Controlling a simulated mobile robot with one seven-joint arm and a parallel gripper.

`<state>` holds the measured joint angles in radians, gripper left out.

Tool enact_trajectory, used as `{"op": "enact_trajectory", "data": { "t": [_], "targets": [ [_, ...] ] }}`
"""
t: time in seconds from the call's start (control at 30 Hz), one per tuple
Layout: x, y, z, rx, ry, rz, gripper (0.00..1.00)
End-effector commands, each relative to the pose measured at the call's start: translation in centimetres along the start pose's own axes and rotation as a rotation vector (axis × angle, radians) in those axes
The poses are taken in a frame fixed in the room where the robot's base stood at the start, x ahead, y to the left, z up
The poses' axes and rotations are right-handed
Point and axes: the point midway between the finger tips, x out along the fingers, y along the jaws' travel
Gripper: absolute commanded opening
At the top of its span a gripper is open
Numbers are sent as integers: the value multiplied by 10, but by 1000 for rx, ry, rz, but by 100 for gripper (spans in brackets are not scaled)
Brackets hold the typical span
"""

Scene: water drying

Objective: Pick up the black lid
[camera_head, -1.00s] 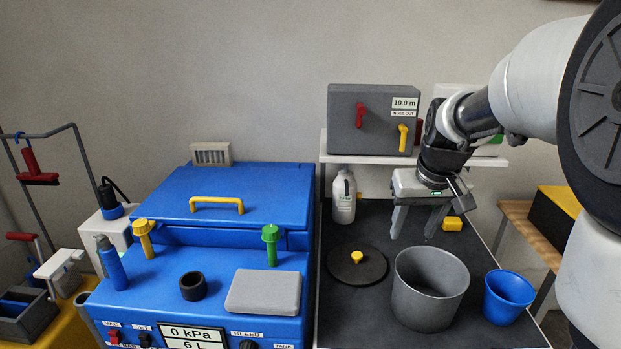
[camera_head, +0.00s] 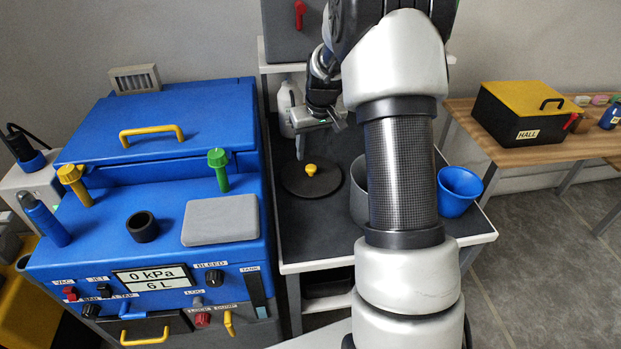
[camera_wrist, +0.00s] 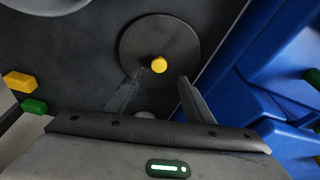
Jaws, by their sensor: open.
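The black lid (camera_head: 312,186) is a flat round disc with a yellow knob (camera_head: 311,169) at its centre. It lies on the dark bench top, right of the blue machine. In the wrist view the lid (camera_wrist: 140,42) is at the upper middle, with its yellow knob (camera_wrist: 159,65) ahead of the space between my fingertips. My gripper (camera_wrist: 158,78) is open and empty. In the head view my gripper (camera_head: 312,147) is above and behind the lid, apart from the knob as far as I can tell.
A grey pot (camera_head: 358,190) stands just right of the lid, mostly hidden by my arm. A blue cup (camera_head: 457,192) is farther right. A white bottle (camera_head: 288,108) stands behind the lid. The blue machine (camera_head: 230,282) borders the bench on the left.

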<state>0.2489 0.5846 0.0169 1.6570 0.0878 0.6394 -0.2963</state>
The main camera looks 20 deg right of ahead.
Motion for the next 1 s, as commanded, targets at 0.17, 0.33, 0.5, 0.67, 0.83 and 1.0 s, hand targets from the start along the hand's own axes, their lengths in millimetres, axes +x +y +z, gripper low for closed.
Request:
{"op": "enact_trajectory", "data": {
  "t": [0.17,0.33,0.5,0.67,0.83,1.0],
  "targets": [
    [19,0,0,0,1,0,47],
    [27,0,1,0,0,0,47],
    [52,3,4,1,-2,0,47],
    [71,3,3,1,1,0,47],
    [72,3,2,0,2,0,47],
    [72,3,3,0,1,0,30]
  ]
}}
